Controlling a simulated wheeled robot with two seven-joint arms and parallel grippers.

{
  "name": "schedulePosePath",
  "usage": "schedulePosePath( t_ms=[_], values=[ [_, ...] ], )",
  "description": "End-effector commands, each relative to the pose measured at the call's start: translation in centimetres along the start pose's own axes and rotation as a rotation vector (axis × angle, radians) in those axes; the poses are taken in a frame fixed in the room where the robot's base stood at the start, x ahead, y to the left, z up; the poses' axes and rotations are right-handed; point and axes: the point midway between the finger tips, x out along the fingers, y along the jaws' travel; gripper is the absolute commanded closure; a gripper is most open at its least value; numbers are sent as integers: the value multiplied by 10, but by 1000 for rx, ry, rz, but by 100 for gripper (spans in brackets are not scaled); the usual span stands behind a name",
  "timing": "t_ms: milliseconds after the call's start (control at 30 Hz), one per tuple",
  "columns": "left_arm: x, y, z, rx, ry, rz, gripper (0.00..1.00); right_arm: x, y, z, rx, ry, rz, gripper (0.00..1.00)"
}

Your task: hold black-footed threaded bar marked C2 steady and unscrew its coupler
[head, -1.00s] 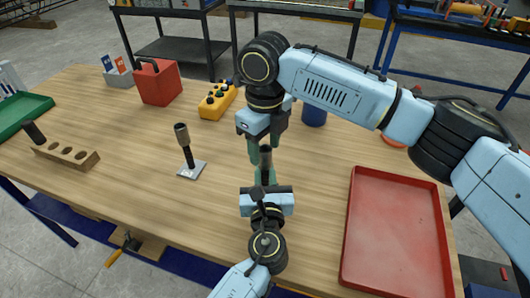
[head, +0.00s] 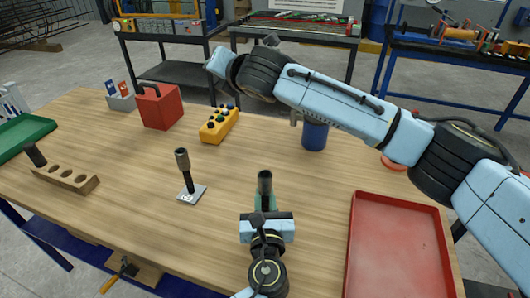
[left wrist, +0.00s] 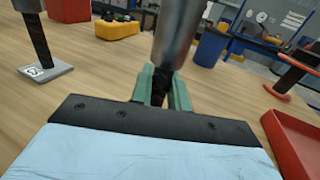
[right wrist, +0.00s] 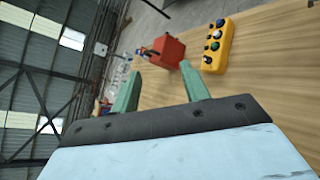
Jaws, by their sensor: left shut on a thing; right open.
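My left gripper (head: 265,203) is shut on a dark threaded bar near the front middle of the table. In the left wrist view its green fingers close around the bar (left wrist: 159,92), just below a grey cylindrical coupler (left wrist: 178,35). That coupler (head: 265,180) sits on the bar's top, upright. The bar's foot and mark are hidden behind my gripper. My right gripper (right wrist: 161,72) is open and empty in the right wrist view, raised clear of the bar. In the head view its fingers are not clearly seen. A second bar (head: 188,180) with a coupler stands left on a pale labelled foot.
A red tray (head: 350,240) lies at right. A blue cup (head: 314,137), yellow button box (head: 219,125) and red container (head: 159,107) stand farther back. A wooden block with holes (head: 80,181) is at left, holding a dark piece. The table between the bars is clear.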

Motion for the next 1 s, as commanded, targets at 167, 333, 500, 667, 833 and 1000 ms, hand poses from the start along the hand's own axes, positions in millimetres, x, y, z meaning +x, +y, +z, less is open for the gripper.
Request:
schedulePosePath(
  t_ms=[167,333,500,667,833,1000],
  values=[
    [0,0,-1,0,1,0,100,-9,52,22,180,-80,276,55],
    [0,0,-1,0,1,0,100,-28,97,25,312,-32,535,55],
    [0,0,-1,0,1,0,100,-53,134,10,396,127,743,55],
    [0,0,-1,0,1,0,100,-77,155,-17,439,354,853,55],
    [0,0,-1,0,1,0,100,-99,159,-55,454,638,846,55],
    [0,0,-1,0,1,0,100,-114,145,-95,452,907,700,55]
  ],
)
